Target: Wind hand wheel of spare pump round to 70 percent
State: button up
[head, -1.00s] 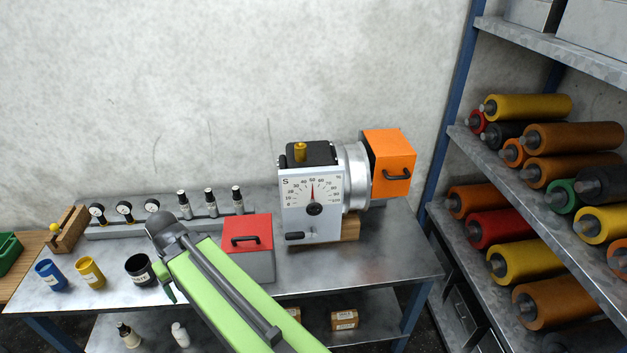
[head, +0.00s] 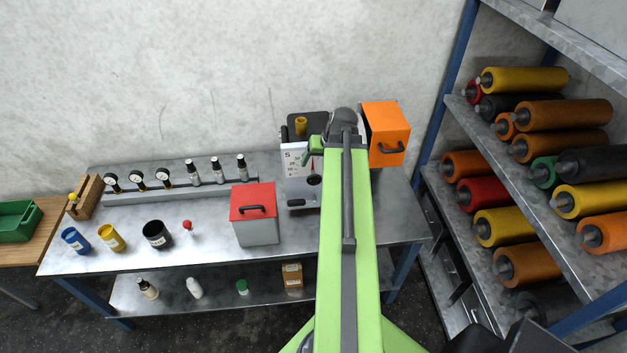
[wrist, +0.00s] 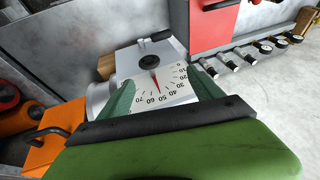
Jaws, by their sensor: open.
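The spare pump, marked S, stands at the back right of the bench, with a pale dial plate (head: 296,165) on its front. The dial's red needle (wrist: 156,84) points near 50. A round black hub (wrist: 149,61) sits at the needle's base, and a short black handle (wrist: 160,36) is on the same face; I cannot tell which is the hand wheel. A brass knob (head: 301,126) stands on the pump's black top. My gripper (wrist: 163,78) is open at the dial, its green fingers on either side of the scale. My arm hides the pump's right part in the head view.
An orange box with a handle (head: 386,134) is at the pump's right. A red-lidded box (head: 254,203) stands left of the pump. A roller rack (head: 520,150) closes the right side.

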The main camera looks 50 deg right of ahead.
aim_at(316, 176)
jog(key=d+b+x, duration=0.1)
jog(key=b+x, duration=0.4)
jog(key=s+d+b+x, duration=0.1)
jog(key=b+x, duration=0.4)
jog(key=d+b+x, duration=0.1)
jog(key=b+x, duration=0.4)
jog(key=shift+s+f, duration=0.1)
jog(key=shift+f, duration=0.5)
jog(key=shift+w+d+f+m+b, duration=0.1)
jog(key=shift+w+f+m+b, duration=0.2)
jog(key=shift+f+b, duration=0.1)
jog(key=shift+r, duration=0.15)
